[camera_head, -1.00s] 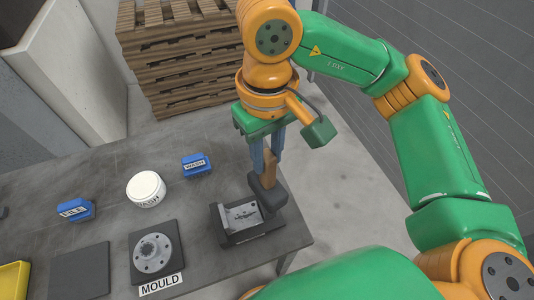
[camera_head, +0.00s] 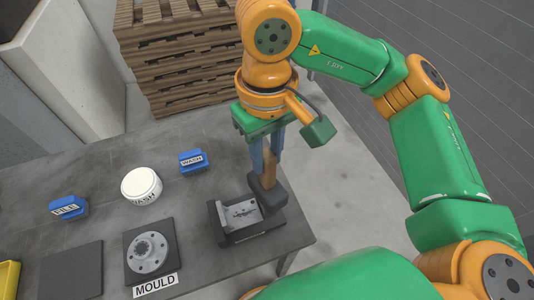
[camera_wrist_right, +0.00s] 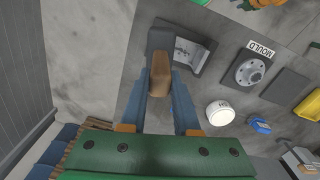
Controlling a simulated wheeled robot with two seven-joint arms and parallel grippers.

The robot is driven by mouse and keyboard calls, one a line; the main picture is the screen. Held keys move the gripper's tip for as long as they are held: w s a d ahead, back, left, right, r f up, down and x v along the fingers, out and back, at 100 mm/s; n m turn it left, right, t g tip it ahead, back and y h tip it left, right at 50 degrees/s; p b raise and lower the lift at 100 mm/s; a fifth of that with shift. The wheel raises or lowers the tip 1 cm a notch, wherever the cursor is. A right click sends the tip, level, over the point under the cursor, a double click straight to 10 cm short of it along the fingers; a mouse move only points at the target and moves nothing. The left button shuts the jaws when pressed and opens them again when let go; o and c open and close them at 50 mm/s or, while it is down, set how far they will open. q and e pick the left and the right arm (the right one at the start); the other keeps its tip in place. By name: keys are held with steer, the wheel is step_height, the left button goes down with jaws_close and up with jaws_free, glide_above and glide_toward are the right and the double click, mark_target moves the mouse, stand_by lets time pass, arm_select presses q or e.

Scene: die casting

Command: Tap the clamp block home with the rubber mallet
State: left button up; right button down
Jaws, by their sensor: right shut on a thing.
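My right gripper (camera_head: 267,170) is shut on the wooden handle of the rubber mallet (camera_head: 268,196), holding it upright with its dark head down. In the right wrist view my right gripper (camera_wrist_right: 162,85) has the tan handle between its blue fingers, and the mallet's dark head (camera_wrist_right: 160,39) lies beyond. The head is at the right end of a dark fixture (camera_head: 232,239) carrying a pale metal piece (camera_head: 240,214). Whether the head touches the fixture I cannot tell. The clamp block cannot be told apart clearly; the mallet covers part of that end. My left gripper is out of view.
The mould (camera_head: 150,252) on its dark plate is left of the fixture. A white wash tub (camera_head: 142,186), a blue wash block (camera_head: 192,161) and a blue file block (camera_head: 68,208) stand behind. The table's right edge is close to the fixture. Pallets (camera_head: 190,55) are stacked beyond.

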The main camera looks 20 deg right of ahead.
step_height(320, 180, up, 3)
steer(key=shift+f+p, duration=0.15)
steer(key=shift+p, duration=0.4)
steer(key=shift+s+f, duration=0.1)
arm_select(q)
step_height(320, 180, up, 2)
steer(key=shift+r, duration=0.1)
arm_select(e)
steer(key=shift+r+p, duration=0.3)
steer(key=shift+r, duration=0.15)
step_height(320, 180, up, 4)
steer(key=p, duration=0.3)
steer(key=shift+r+p, duration=0.2)
steer(key=shift+p, duration=0.2)
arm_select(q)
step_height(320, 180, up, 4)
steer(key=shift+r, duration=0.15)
arm_select(e)
steer(key=shift+f, duration=0.2)
